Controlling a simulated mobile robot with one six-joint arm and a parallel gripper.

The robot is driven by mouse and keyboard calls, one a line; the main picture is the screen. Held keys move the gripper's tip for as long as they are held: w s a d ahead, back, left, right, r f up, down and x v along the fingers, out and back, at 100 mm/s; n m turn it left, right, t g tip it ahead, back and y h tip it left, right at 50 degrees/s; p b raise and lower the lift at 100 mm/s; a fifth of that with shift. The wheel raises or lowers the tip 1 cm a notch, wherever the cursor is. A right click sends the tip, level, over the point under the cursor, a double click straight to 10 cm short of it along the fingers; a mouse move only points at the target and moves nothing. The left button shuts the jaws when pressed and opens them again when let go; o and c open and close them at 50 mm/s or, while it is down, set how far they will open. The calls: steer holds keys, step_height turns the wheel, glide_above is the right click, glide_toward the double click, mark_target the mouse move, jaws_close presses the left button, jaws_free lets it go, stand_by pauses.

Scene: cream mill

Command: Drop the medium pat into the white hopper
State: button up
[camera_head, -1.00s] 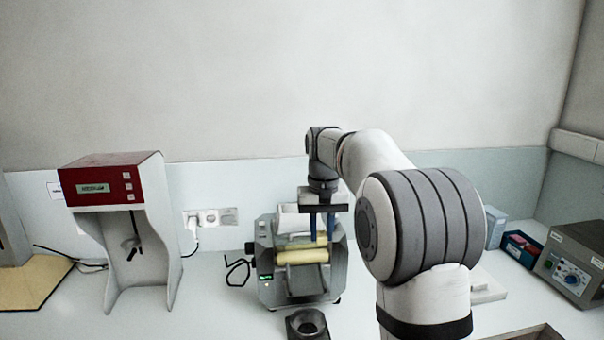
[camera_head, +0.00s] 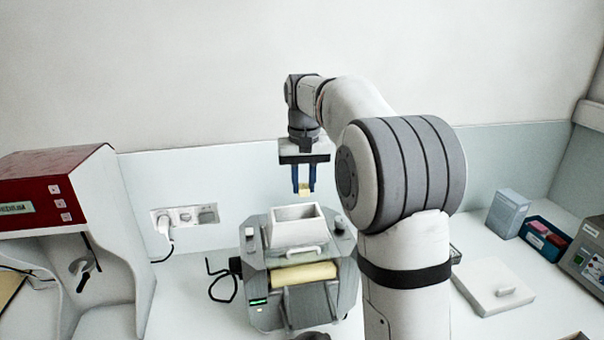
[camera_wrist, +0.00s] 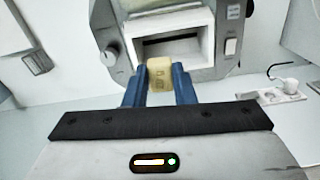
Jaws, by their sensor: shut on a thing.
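My gripper (camera_head: 304,188) is shut on a small pale yellow pat (camera_head: 304,188), held between its blue fingers. In the wrist view the pat (camera_wrist: 160,74) sits between the fingertips, with faint marks on its face. The white hopper (camera_head: 299,228) is an open rectangular box on top of the grey mill. In the head view the gripper and pat are above the hopper, with a visible gap. In the wrist view the hopper opening (camera_wrist: 172,46) shows just beyond the pat. Whether the pat is directly over the opening is hard to tell.
The grey mill (camera_head: 258,290) has a yellowish roller (camera_head: 304,273) in front. A red-topped device (camera_head: 60,192) stands at left. A white lid with a handle (camera_head: 494,287) lies on the bench at right, near a blue box (camera_head: 546,238). Wall sockets (camera_head: 184,216) are behind.

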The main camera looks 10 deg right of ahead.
steer(key=shift+s+f, duration=0.1)
steer(key=shift+f, duration=2.65)
steer(key=o, duration=1)
steer(key=shift+o, duration=0.2)
steer(key=shift+r, duration=0.1)
step_height(320, 180, up, 8)
steer(key=b, duration=0.1)
steer(key=s+f+t+b, duration=0.1)
steer(key=s+f+b, duration=0.1)
steer(key=s+f, duration=0.4)
steer(key=s+f+t+b, duration=0.1)
steer(key=s+f+b, duration=0.2)
steer(key=s+f, duration=0.4)
steer(key=s+f+n+t+b, duration=0.1)
steer(key=s+f, duration=0.5)
steer(key=s, duration=1.1)
steer(key=shift+f+b, duration=0.35)
steer(key=shift+b, duration=0.4)
